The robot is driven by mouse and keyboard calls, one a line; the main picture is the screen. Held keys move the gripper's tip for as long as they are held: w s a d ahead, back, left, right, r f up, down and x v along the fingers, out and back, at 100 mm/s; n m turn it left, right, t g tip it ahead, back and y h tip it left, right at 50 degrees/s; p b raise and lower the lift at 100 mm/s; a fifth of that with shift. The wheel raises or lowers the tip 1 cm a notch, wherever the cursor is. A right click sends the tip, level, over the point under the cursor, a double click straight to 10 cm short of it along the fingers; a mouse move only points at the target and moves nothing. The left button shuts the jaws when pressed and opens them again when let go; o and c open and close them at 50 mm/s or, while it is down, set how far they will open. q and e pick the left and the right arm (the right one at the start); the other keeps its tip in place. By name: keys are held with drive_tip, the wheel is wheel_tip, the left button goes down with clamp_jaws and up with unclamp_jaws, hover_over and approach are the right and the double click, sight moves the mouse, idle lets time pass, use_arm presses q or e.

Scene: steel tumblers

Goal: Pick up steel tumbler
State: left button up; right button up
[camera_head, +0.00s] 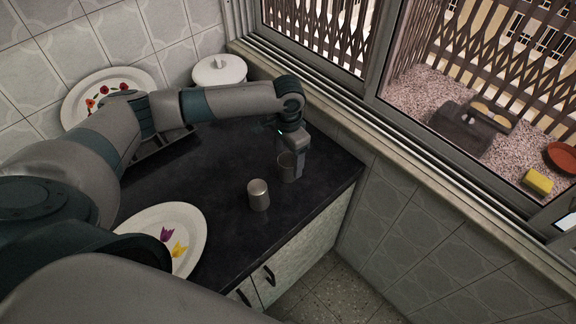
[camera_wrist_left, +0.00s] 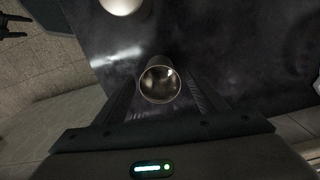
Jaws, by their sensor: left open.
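One steel tumbler (camera_head: 286,168) stands upright on the dark counter, at my left gripper (camera_head: 297,170) in the head view. In the left wrist view its round open mouth (camera_wrist_left: 160,84) faces the camera. It sits between the two spread fingers of the left gripper (camera_wrist_left: 162,95), with no clear contact. The gripper is open and partly hides the tumbler in the head view. My right gripper does not show in the head view.
The dark counter (camera_head: 225,168) is clear around the tumblers; its right edge is close. A flowered plate (camera_head: 190,222) lies nearer the camera, another plate (camera_head: 75,102) leans on the tiled wall, and a white lidded pot (camera_head: 219,72) stands behind. A window is at right.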

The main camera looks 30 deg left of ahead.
use_arm(q)
drive_tip(key=shift+f, duration=0.7)
drive_tip(key=c, duration=1.1)
drive_tip(key=shift+r, duration=0.1)
drive_tip(key=shift+r, duration=0.4)
drive_tip(key=d+r+b, duration=0.1)
drive_tip(key=d+r, duration=0.2)
drive_tip(key=d, duration=0.1)
drive_tip(key=w+d+r+b, duration=0.1)
drive_tip(key=d+r+b, duration=0.1)
drive_tip(key=d+r, duration=0.1)
drive_tip(key=d+r+b, duration=0.2)
drive_tip(key=d+r, duration=0.2)
drive_tip(key=shift+w+d, duration=0.3)
drive_tip(key=shift+w, duration=0.1)
